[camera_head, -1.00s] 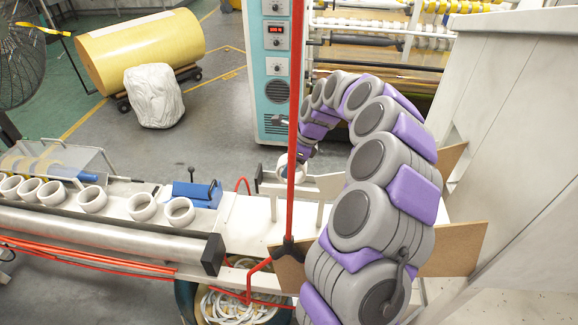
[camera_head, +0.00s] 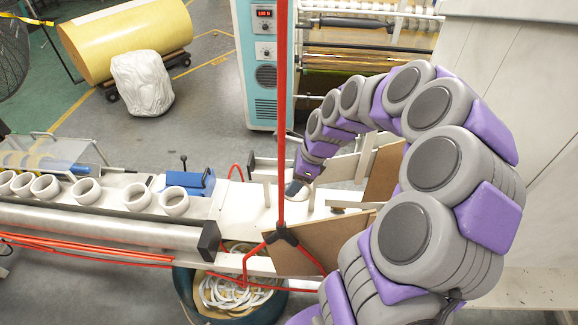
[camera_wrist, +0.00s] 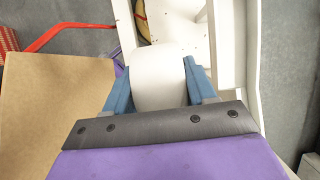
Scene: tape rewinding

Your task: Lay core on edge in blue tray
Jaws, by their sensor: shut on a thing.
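In the wrist view, my gripper (camera_wrist: 158,72) is shut on a white core (camera_wrist: 160,78), with one blue finger on either side of it. The core's curved outer face shows; its opening is not visible. In the head view, my gripper (camera_head: 297,190) is low over the white bench, behind the red post, and the core is mostly hidden there. A blue box-like unit with a lever (camera_head: 190,182) sits on the bench to the left of my gripper. I cannot tell whether it is the blue tray; no other clear blue tray shows.
Several white cores (camera_head: 138,197) stand in a row on the bench at left. A red post (camera_head: 282,120) rises in front of my gripper. Brown boards (camera_head: 325,245) stand close to my arm. A dark round tub (camera_head: 192,300) of white strips is below the bench.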

